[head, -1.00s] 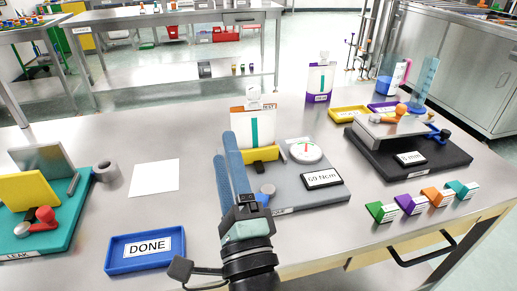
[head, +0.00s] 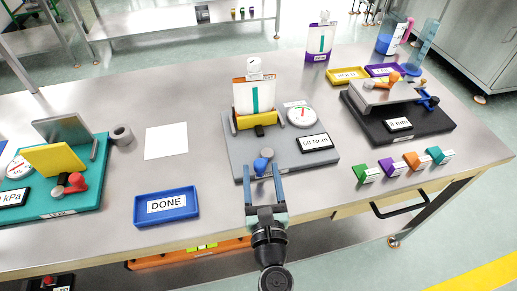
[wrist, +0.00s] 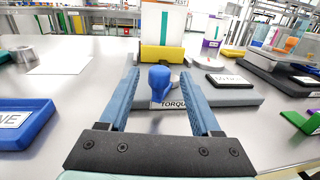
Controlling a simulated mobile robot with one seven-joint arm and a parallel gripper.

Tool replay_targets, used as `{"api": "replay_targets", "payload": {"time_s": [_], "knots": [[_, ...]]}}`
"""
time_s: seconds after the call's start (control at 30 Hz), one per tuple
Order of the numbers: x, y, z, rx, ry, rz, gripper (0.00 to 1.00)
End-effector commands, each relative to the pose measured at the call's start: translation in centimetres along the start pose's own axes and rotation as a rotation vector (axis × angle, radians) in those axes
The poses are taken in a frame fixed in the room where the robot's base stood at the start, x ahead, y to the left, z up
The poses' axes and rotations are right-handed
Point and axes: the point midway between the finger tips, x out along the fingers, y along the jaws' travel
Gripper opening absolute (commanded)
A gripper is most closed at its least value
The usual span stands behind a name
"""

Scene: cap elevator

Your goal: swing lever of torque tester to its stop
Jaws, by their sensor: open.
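The torque tester has a grey base plate (head: 235,150) with a yellow holder (head: 243,122), a round dial (head: 301,116) and a "60 Ncm" label (head: 315,142). Its lever has a blue knob (head: 261,164) at the front of the plate, which also shows in the wrist view (wrist: 159,80). A white cap bag with a teal stripe (head: 241,97) stands upright in the holder. My gripper (head: 263,174) is open at the plate's front edge. In the wrist view the knob appears between the two blue fingertips, with a gap on each side. The lever's arm is mostly hidden behind the knob.
A blue DONE tray (head: 141,213) lies to the left, and a teal leak tester (head: 95,190) is further left. A black fixture (head: 435,140) and several coloured clips (head: 413,161) are to the right. The table between the DONE tray and the tester is clear.

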Motion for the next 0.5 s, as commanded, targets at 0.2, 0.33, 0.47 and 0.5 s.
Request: {"api": "replay_targets", "payload": {"time_s": [0.2,0.33,0.47,0.5], "knots": [[3.7,0.1,0.2,0.000,-0.002,0.001,0.65],[5.0,0.0,0.1,-0.001,-0.002,0.000,0.65],[5.8,0.1,0.1,-0.002,-0.001,0.000,0.65],[6.0,0.1,0.1,-0.002,-0.001,0.001,0.65]]}}
